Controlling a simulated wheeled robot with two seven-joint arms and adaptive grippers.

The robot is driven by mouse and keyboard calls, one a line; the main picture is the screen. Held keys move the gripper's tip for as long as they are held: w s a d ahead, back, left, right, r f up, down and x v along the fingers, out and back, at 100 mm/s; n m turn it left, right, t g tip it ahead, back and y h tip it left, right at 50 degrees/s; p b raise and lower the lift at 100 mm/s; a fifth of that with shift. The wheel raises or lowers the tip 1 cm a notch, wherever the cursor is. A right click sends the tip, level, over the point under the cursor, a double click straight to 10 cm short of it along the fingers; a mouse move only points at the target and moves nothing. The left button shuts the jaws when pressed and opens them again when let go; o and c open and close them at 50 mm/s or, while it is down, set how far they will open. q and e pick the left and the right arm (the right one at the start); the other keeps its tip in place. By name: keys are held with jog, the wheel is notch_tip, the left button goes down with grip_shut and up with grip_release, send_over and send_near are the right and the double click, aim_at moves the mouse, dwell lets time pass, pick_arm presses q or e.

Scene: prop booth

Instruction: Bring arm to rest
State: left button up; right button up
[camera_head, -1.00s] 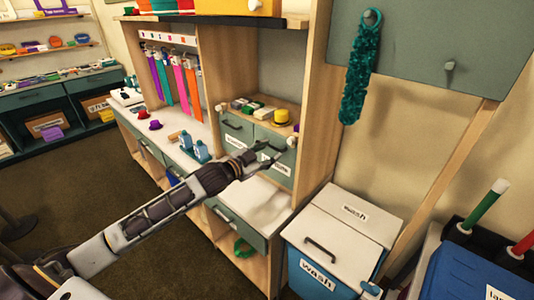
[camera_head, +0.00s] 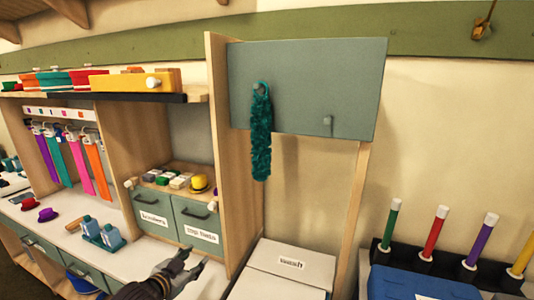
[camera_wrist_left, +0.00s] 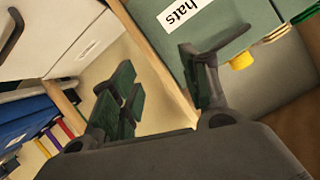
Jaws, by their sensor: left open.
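My left gripper (camera_head: 184,268) is low in the head view, in front of the teal drawer labelled "top hats" (camera_head: 200,218). Its fingers are apart with nothing between them. The left wrist view shows both dark fingers (camera_wrist_left: 165,72) spread. The teal drawer front (camera_wrist_left: 228,22) shows beyond one finger in that view. I cannot tell the exact gap between finger and drawer. Most of my left arm is below the head view. My right gripper is not in view.
The white-lidded wash bin (camera_head: 282,268) stands right of the gripper. A teal fuzzy boa (camera_head: 261,130) hangs from a teal board (camera_head: 300,85). Blue bottles (camera_head: 101,233) stand on the counter at left. Coloured tubes (camera_head: 435,232) stand upright at right.

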pick_arm(q)
jog(key=s+f+n+g+y, duration=0.25)
jog(key=s+f+g, duration=0.35)
jog(key=s, duration=0.7)
jog(key=s+f+n+g+y, duration=0.1)
jog(key=s+f+n+g, duration=0.25)
jog(key=s+f, duration=0.75)
jog(key=s+f+m+g, duration=0.1)
jog(key=s+f, duration=0.1)
jog(key=f, duration=1.3)
jog(key=s+f+g, duration=0.1)
jog(key=s+f, duration=0.1)
jog(key=f, duration=1.4)
jog(key=s+a+f, duration=0.1)
jog(key=s+f, duration=0.8)
jog(key=s, duration=0.2)
jog(key=s+a+f, duration=0.2)
jog(key=s+f, duration=0.8)
jog(key=s, duration=0.1)
jog(key=shift+s+a+f+g, duration=0.25)
jog(key=shift+f+g, duration=0.05)
jog(key=shift+g, duration=0.05)
